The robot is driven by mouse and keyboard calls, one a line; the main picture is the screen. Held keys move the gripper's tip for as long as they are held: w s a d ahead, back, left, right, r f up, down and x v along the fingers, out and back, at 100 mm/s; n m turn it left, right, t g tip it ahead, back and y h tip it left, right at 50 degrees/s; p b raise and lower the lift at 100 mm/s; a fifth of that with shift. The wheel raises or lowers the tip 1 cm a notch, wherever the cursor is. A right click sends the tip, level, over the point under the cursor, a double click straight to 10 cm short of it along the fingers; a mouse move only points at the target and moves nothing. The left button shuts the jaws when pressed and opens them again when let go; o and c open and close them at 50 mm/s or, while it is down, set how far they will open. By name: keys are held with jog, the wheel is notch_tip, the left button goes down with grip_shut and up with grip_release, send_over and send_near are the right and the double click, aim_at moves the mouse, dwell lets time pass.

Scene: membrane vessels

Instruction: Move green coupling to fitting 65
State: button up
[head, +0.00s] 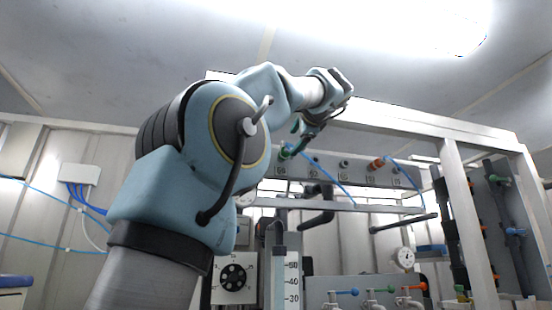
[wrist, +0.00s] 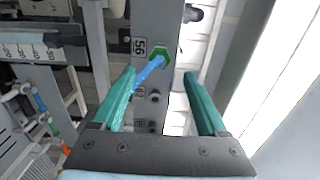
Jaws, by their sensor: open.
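The green coupling (wrist: 160,54) is a green hexagonal piece with a blue hose, seated on the grey panel just beyond my fingertips in the wrist view. It also shows at the left end of the panel in the head view (head: 284,153). A label beside it in the wrist view looks like 56, turned sideways. My gripper (wrist: 160,75) is open, with its teal fingers spread on either side of the coupling's line and nothing held; it is above the panel in the head view (head: 301,135). Fitting 65 cannot be picked out surely, as the other labels are too small.
A dark pipe (head: 404,223), a gauge (head: 404,257) and small valves (head: 380,290) stand below.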

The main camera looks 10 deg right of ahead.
aim_at(289, 149)
jog(key=shift+w, duration=0.15)
jog(key=shift+w+a+p, duration=0.2)
jog(key=shift+w+p, duration=0.15)
jog(key=shift+w, duration=1.1)
jog(key=shift+w+a+p, duration=0.2)
jog(key=shift+w+p, duration=0.15)
jog(key=shift+w, duration=1.1)
jog(key=shift+w+a+p, duration=0.2)
jog(key=shift+w+p, duration=0.15)
jog(key=shift+w, duration=1.1)
grip_shut()
jog(key=shift+s, duration=0.15)
jog(key=shift+s+d+b, duration=0.2)
jog(key=shift+s+b, duration=0.5)
jog(key=shift+s, duration=0.75)
jog(key=shift+s+d+b, duration=0.2)
jog(key=shift+s+b, duration=0.45)
jog(key=shift+s, duration=0.75)
